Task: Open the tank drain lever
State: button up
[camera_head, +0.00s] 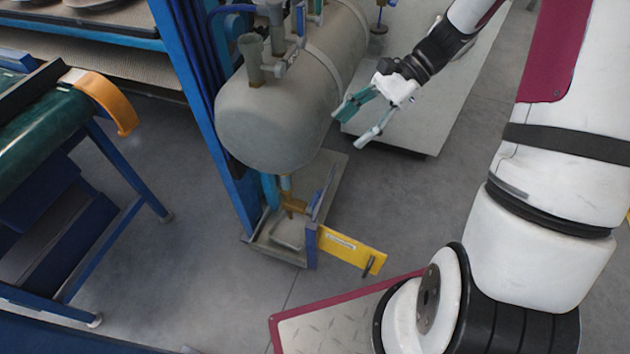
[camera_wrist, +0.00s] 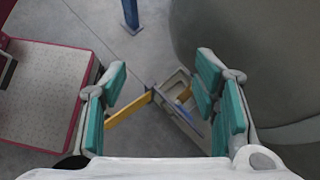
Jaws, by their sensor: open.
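The grey tank (camera_head: 265,115) lies horizontally on a blue frame. Beneath it, a brass drain fitting (camera_head: 293,203) comes down over a small tray; the fitting also shows in the wrist view (camera_wrist: 184,94). A yellow lever bar (camera_head: 345,247) with a white label and a dark peg near its end sticks out to the right from a blue upright by the tray. It shows in the wrist view (camera_wrist: 130,106), between the fingers. My gripper (camera_head: 350,127) is open and empty, right of the tank and above the lever, apart from both. Its green pads show in the wrist view (camera_wrist: 161,72).
The blue frame post (camera_head: 215,130) stands left of the tank. A pale low platform (camera_head: 425,115) lies behind my gripper.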

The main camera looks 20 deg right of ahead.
jog(key=w+d+f+m+t+y+b, duration=0.2)
jog(key=f+m, duration=0.1)
jog(key=f, duration=0.5)
jog(key=w+d+f+m+t+y+b, duration=0.1)
jog(key=w+f+m+b, duration=0.15)
jog(key=f, duration=0.45)
jog(key=w+d+f+m+t+y+b, duration=0.15)
jog(key=f+m, duration=0.25)
jog(key=f, duration=0.4)
jog(key=m+t+h+b, duration=0.2)
jog(key=m+t+b, duration=0.7)
jog(key=m, duration=0.4)
send_near(320, 194)
jog(key=shift+t, duration=0.35)
jog(key=x, duration=0.3)
jog(key=f+b+x, duration=0.1)
jog(key=x, duration=0.3)
jog(key=b+x, duration=0.1)
jog(key=x, duration=0.2)
jog(key=shift+w+f, duration=0.15)
jog(key=shift+w, duration=0.15)
